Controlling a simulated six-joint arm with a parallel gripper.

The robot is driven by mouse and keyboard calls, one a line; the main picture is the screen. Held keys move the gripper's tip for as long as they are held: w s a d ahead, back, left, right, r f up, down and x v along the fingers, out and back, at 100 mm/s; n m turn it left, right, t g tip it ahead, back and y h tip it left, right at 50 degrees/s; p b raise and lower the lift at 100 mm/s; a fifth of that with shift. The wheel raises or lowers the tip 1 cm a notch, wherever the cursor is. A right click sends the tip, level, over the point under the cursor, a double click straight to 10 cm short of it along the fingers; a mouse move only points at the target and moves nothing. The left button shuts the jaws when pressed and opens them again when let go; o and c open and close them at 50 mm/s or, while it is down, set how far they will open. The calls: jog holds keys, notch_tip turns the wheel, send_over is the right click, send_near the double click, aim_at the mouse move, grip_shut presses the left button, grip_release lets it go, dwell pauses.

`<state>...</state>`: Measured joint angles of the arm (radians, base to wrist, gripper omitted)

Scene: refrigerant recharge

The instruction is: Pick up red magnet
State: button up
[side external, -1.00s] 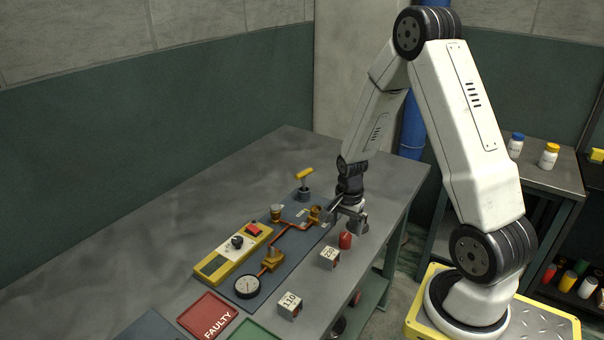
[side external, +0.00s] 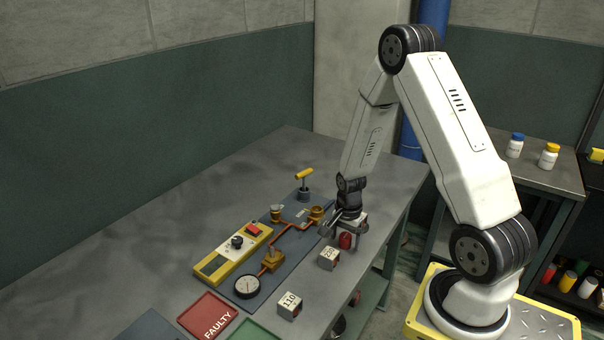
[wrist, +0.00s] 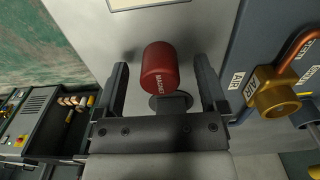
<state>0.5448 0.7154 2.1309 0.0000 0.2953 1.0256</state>
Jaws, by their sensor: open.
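The red magnet (wrist: 160,69) is a short red cylinder with "MAGNET" lettered on its side. It stands on the grey bench near its edge; in the side external view the magnet (side external: 345,240) shows just below my gripper. My gripper (wrist: 162,84) is open, with one finger on each side of the magnet in the wrist view and visible gaps to both. In the side external view my gripper (side external: 344,230) is low over the bench and partly hides the area around the magnet. I cannot tell the exact height of the fingertips.
A white block (side external: 328,258) stands close to the magnet, and a block marked 110 (side external: 290,305) stands farther forward. The dark panel (side external: 290,240) with copper pipes and brass fittings lies to the left. The red FAULTY tray (side external: 208,314) is at the front. The bench's far left is clear.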

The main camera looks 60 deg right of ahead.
aim_at(345, 235)
grip_shut()
jog(key=shift+r, duration=0.15)
jog(key=shift+r, duration=4.9)
